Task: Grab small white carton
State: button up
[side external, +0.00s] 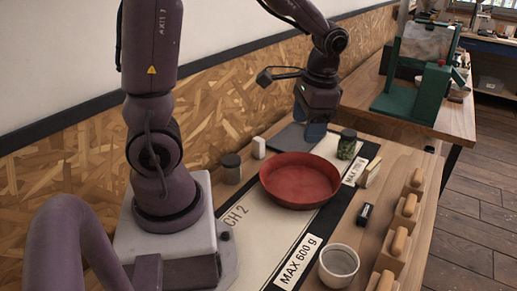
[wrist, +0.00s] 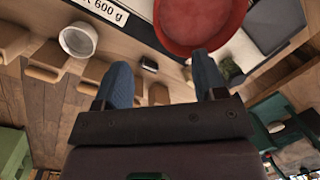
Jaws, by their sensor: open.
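The small white carton (side external: 259,147) stands upright near the wall, between a grey-lidded jar and a dark flat plate. I cannot make it out in the wrist view. My gripper (side external: 315,132) is to the right of the carton, above the plate and behind the red bowl. In the wrist view my gripper (wrist: 163,82) has its two blue fingers spread wide, with nothing held between them.
A red bowl (side external: 300,180) sits mid-table; it also shows in the wrist view (wrist: 200,22). The jar (side external: 231,168) is left of the carton, the dark plate (side external: 287,136) right. A green-filled jar (side external: 347,145), white cup (side external: 338,265) and wooden blocks stand farther off.

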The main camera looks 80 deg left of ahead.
jog(key=w+a+f+m+g+y, duration=0.1)
jog(key=w+a+f+m+g, duration=0.2)
jog(key=a+f, duration=0.45)
jog(key=m+g+y, duration=0.4)
jog(key=m+g, duration=0.1)
send_near(263, 140)
jog(key=d, duration=0.1)
jog(key=d+f, duration=0.1)
jog(key=d, duration=0.1)
jog(key=d+f, duration=0.1)
jog(key=shift+d+f, duration=0.1)
jog(key=shift+d, duration=0.3)
jog(key=s+a+f+m, duration=0.1)
jog(key=s+a, duration=0.1)
jog(key=a, duration=0.1)
jog(key=s+a+f+m+y, duration=0.1)
jog(key=s+a, duration=0.1)
jog(key=a, duration=0.1)
jog(key=s+a+f+m, duration=0.1)
jog(key=s+a, duration=0.1)
jog(key=a, duration=0.1)
jog(key=shift+s+a+f+y, duration=0.25)
jog(key=shift+s+a+y, duration=0.05)
jog(key=shift+s, duration=0.1)
jog(key=c, duration=1.1)
